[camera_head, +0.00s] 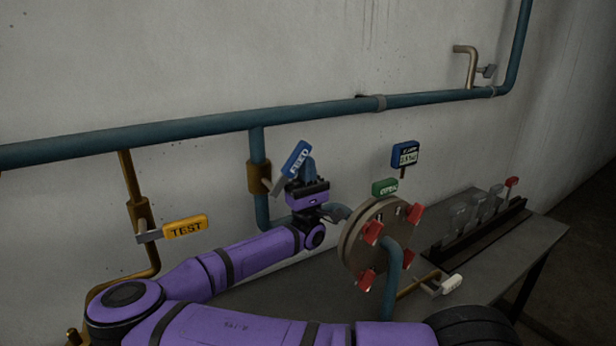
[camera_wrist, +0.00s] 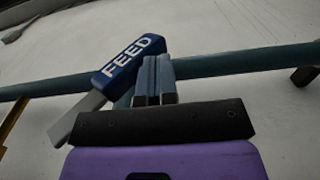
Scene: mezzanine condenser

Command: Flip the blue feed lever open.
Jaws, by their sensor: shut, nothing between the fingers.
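The blue feed lever (camera_head: 298,159), lettered FEED, sits on a brass-coloured valve body (camera_head: 259,178) on the vertical teal pipe. Its grey arm and blue grip slant up to the right. In the wrist view the blue grip (camera_wrist: 130,58) lies just left of my fingertips. My gripper (camera_head: 308,168) is shut and empty, its fingers together and pointing up beside the right side of the grip. In the wrist view the shut fingers (camera_wrist: 154,80) seem very close to the grip's right end. I cannot tell whether they touch it.
A yellow TEST lever (camera_head: 186,227) is on the pipe at left. A round flange (camera_head: 352,242) with red pieces and a green tag (camera_head: 384,187) stand right of my gripper. A white-handled lever (camera_head: 450,284) and a rack of glass pieces (camera_head: 478,237) are on the grey table (camera_head: 535,238).

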